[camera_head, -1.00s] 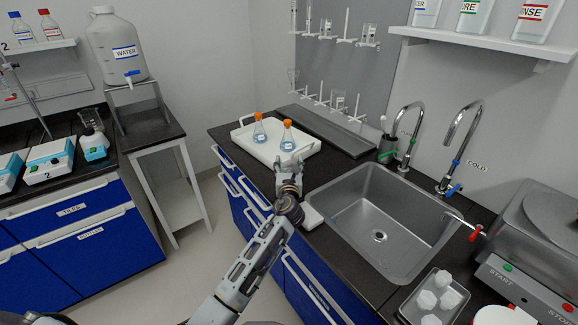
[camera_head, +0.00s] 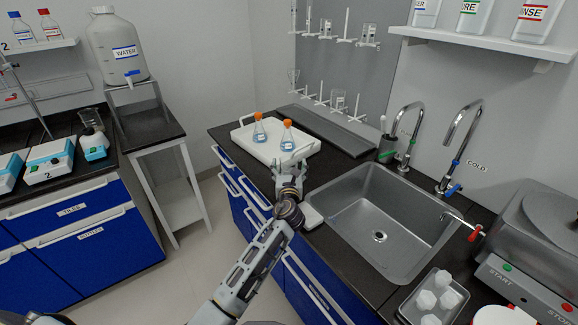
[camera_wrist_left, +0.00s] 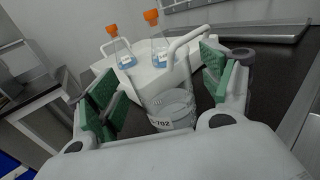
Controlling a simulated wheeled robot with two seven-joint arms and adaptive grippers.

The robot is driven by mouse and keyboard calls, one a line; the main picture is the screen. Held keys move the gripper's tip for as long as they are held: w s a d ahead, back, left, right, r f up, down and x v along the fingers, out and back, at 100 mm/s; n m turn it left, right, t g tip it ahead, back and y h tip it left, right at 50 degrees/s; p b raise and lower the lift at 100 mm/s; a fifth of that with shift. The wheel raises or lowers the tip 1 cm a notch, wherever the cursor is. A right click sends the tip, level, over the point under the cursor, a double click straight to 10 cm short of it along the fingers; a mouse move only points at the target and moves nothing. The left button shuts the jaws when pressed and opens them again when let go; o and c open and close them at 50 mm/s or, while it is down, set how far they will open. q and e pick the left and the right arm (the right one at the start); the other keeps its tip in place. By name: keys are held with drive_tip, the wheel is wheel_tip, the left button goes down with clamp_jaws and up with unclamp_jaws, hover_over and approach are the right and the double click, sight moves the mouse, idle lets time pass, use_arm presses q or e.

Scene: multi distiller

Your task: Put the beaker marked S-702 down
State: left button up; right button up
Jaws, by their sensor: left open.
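The beaker (camera_wrist_left: 178,106) marked S-702 shows in the left wrist view as clear glass with a white label. It is upright, between and beyond the spread fingers of my left gripper (camera_wrist_left: 160,88), in front of the white tray's handle. Whether its base rests on the tray or the counter is hard to tell. In the head view my left gripper (camera_head: 290,166) is open at the tray's near edge, and I cannot make out the beaker there. My right gripper is not in view.
The white tray (camera_head: 246,140) holds two orange-capped flasks with blue liquid (camera_head: 260,131). A steel sink (camera_head: 345,207) lies to the right of my gripper, with a small white block (camera_head: 311,217) by its near-left edge. A drying rack (camera_head: 338,70) hangs behind.

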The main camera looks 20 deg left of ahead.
use_arm(q)
drive_tip(key=shift+s+d, duration=0.1)
drive_tip(key=shift+s, duration=0.4)
drive_tip(key=v, duration=0.2)
drive_tip(key=shift+s, duration=0.3)
drive_tip(key=v, duration=0.5)
drive_tip(key=shift+s+d, duration=0.35)
drive_tip(key=shift+s, duration=0.5)
drive_tip(key=shift+s+r, duration=0.1)
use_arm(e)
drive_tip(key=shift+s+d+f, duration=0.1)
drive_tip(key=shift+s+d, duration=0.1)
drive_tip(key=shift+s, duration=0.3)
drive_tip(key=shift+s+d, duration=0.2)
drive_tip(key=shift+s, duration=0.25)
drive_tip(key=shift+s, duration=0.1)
use_arm(q)
drive_tip(key=shift+o, duration=0.3)
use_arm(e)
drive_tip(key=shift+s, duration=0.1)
